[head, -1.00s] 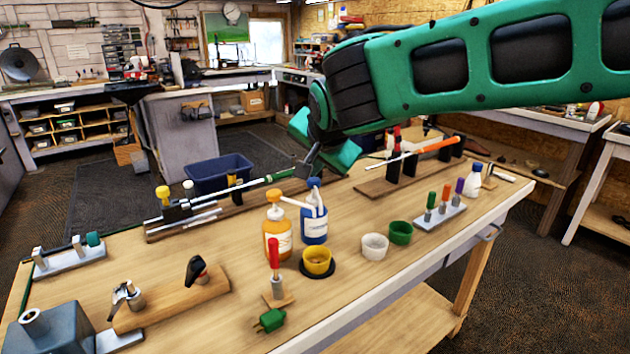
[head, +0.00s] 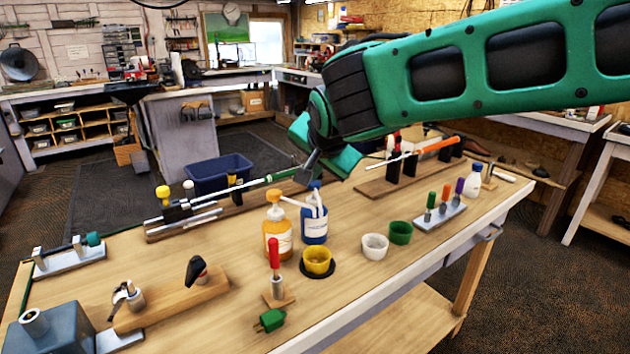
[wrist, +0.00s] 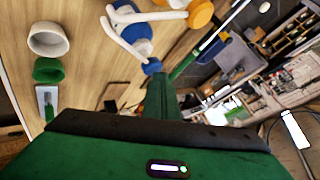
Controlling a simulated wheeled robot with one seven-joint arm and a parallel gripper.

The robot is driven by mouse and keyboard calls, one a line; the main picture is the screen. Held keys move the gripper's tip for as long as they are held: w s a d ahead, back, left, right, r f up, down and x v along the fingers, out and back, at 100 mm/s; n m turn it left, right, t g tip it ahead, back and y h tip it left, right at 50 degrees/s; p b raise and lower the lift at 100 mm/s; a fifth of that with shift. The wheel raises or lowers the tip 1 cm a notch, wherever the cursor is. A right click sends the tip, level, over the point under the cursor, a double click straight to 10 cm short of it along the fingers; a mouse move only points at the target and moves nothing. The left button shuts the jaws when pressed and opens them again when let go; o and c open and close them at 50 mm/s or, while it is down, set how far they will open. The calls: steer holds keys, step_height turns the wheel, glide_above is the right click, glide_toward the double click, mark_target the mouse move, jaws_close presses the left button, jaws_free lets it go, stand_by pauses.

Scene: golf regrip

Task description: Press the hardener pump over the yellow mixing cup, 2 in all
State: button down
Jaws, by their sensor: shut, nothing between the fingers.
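The yellow mixing cup (head: 317,262) stands upright on a dark round base near the front of the bench. Behind it stand two pump bottles, a blue one (head: 314,233) and an orange one (head: 277,238), both with white nozzles reaching toward the cup. I cannot read which label says hardener. My gripper (head: 305,175) is shut and empty, just above and left of the blue pump head (head: 315,184). In the wrist view the blue pump head (wrist: 151,66) lies just beyond the fingertips; I cannot tell whether they touch. The yellow cup is out of that view.
A white cup (head: 374,246) and a green cup (head: 400,232) stand right of the yellow cup. A red-handled tool (head: 274,255) stands in front of the orange bottle. A clamped shaft (head: 250,186) lies behind the bottles. The bench's front right is clear.

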mark_target(315, 185)
steer(key=shift+f, duration=0.55)
stand_by(0.4)
steer(key=shift+r, duration=1.45)
steer(key=shift+r, duration=2.5)
stand_by(0.3)
steer(key=shift+w+r, duration=0.1)
steer(key=shift+r, duration=1.8)
steer(key=shift+f, duration=0.1)
